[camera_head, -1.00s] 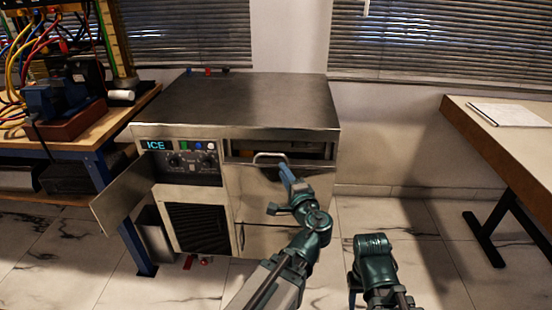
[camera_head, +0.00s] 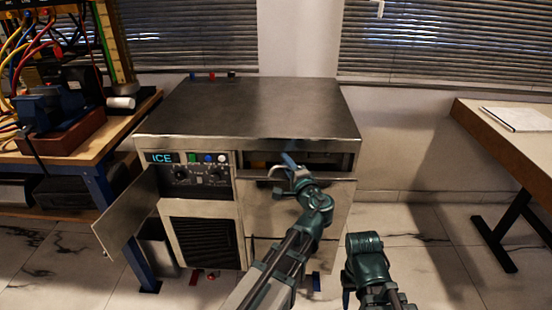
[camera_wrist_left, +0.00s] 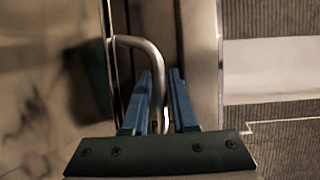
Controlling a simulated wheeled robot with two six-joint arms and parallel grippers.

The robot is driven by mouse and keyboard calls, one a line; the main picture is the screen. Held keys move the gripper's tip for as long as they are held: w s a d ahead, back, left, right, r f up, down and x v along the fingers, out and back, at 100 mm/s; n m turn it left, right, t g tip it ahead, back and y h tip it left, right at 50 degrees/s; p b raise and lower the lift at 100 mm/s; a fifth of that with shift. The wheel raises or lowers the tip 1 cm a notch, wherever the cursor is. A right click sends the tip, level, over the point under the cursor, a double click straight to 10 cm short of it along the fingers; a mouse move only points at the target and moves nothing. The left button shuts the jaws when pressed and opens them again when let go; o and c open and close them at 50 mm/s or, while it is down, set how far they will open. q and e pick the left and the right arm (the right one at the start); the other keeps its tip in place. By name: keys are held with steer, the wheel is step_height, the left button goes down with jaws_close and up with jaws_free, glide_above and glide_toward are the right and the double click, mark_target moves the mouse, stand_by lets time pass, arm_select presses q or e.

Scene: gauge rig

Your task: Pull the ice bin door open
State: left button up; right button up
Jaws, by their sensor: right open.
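The ice bin door (camera_head: 265,210) is the metal panel at the right front of the ice machine (camera_head: 250,110), with a dark gap above its top edge. Its curved bar handle (camera_wrist_left: 155,60) shows in the left wrist view. My left gripper (camera_head: 290,168) is at this handle in the head view and hides part of it. In the left wrist view, the blue fingers of that gripper (camera_wrist_left: 161,85) stand apart with the bar between them; a gap shows beside the bar. My right gripper (camera_head: 350,295) is low, right of the left arm, with its fingers mostly hidden.
A side panel (camera_head: 127,210) stands open at the machine's left, beside the ICE control panel (camera_head: 190,172). A workbench (camera_head: 130,120) with cables is at left. A table (camera_head: 500,140) is at right, with clear floor before it.

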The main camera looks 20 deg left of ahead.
arm_select(q)
steer(key=shift+w+a, duration=0.2)
steer(key=shift+w, duration=0.05)
steer(key=shift+c, duration=0.2)
jaws_close()
stand_by(1.1)
